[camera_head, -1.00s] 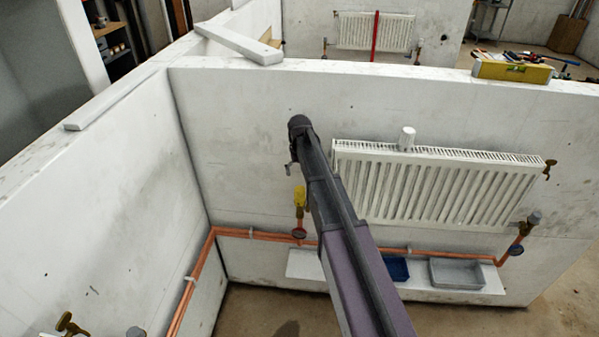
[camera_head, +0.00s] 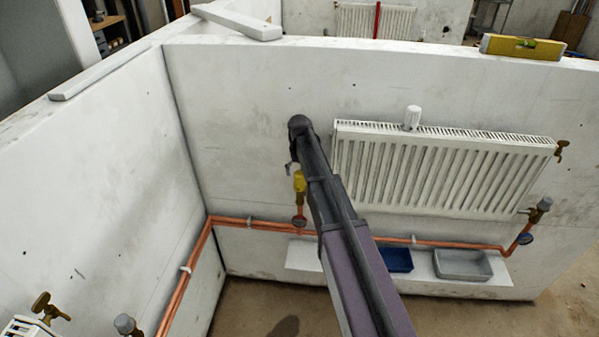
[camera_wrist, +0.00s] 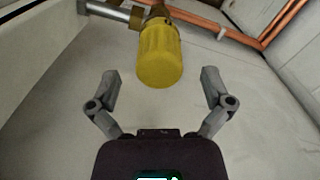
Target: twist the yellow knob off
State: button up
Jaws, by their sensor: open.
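The yellow knob (camera_head: 299,183) sits on a brass valve on the copper pipe, left of the white radiator (camera_head: 435,175). In the wrist view the ribbed yellow knob (camera_wrist: 160,57) is large, with its rounded end towards me. My gripper (camera_wrist: 160,85) is open, with one grey finger on each side of the knob's end and clear gaps to it. The fingers are not touching the knob. In the head view my gripper (camera_head: 291,168) is mostly hidden behind my dark arm, just above and left of the knob.
Copper pipes (camera_head: 345,232) run low along the wall. A blue tray (camera_head: 397,260) and a grey tray (camera_head: 462,264) stand on a white ledge (camera_head: 310,257). A yellow level (camera_head: 522,47) lies on the wall top. Another brass valve (camera_head: 543,205) is at the right.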

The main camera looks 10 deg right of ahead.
aim_at(300, 181)
jog(key=shift+f+b, duration=1.8)
jog(key=shift+f, duration=0.3)
jog(key=c, duration=1.2)
jog(key=shift+s+f, duration=0.1)
jog(key=shift+f, duration=0.05)
jog(key=n, duration=0.5)
jog(key=shift+n, duration=0.3)
